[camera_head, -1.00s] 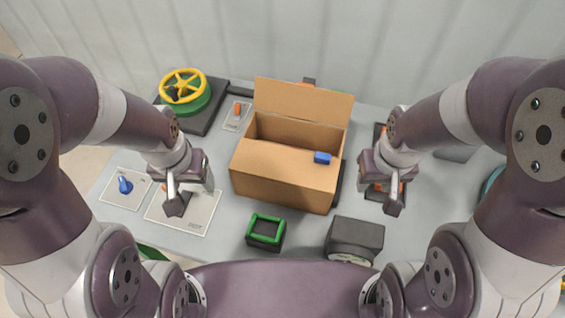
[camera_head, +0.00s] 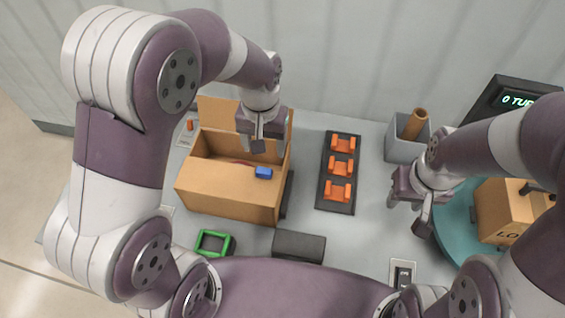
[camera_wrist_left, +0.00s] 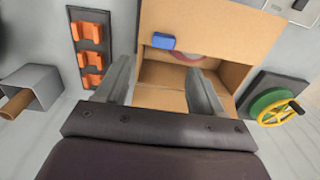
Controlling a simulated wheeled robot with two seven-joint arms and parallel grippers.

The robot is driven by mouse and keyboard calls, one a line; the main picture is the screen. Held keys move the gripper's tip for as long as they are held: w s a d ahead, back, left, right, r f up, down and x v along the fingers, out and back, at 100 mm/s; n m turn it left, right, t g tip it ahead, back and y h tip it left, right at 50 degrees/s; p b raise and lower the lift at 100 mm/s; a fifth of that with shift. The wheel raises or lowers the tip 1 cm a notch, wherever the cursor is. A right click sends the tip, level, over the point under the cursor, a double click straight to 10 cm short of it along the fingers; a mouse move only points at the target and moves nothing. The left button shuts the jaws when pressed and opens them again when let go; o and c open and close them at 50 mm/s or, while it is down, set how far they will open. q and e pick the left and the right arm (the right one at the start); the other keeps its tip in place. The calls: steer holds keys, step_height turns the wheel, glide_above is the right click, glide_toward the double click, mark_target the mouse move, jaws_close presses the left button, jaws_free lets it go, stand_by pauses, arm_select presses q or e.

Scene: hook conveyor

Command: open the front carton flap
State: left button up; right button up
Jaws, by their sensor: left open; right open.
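The open-topped brown carton (camera_head: 228,200) stands left of centre in the head view. Its back flap (camera_head: 215,112) stands up, and its front flap (camera_head: 218,172) lies over the front part of the opening. A blue tab (camera_head: 263,172) sits on the front flap's edge and also shows in the left wrist view (camera_wrist_left: 163,41). My left gripper (camera_head: 260,143) is open above the carton's back right part, behind the blue tab; its fingers (camera_wrist_left: 160,72) appear empty. My right gripper (camera_head: 408,210) is open and empty, well right of the carton.
A dark rack (camera_head: 323,195) with orange holders lies right of the carton. A grey bin (camera_head: 393,150) with a brown rod stands behind my right gripper. A teal turntable (camera_head: 455,222) bears a box at right. A green square frame (camera_head: 200,245) and a dark block (camera_head: 298,246) lie in front.

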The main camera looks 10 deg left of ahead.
arm_select(q)
glide_above(264, 170)
steer(key=a, duration=0.2)
steer(key=f, duration=0.4)
steer(key=shift+s+d+f+p, duration=0.25)
steer(key=shift+s+p, duration=0.15)
steer(key=f, duration=0.1)
steer(key=d+f, duration=0.1)
steer(key=f, duration=0.1)
steer(key=w+d+f, duration=0.1)
steer(key=shift+f+p, duration=0.4)
steer(key=shift+f, duration=0.35)
steer(key=shift+s+a+f, duration=0.1)
steer(key=shift+s+a, duration=0.15)
steer(key=shift+a, duration=0.25)
steer(key=shift+w+d, duration=0.1)
steer(key=shift+d, duration=0.15)
steer(key=c, duration=0.8)
jaws_close()
arm_select(e)
steer(key=shift+a+r, duration=0.3)
steer(key=shift+r, duration=0.65)
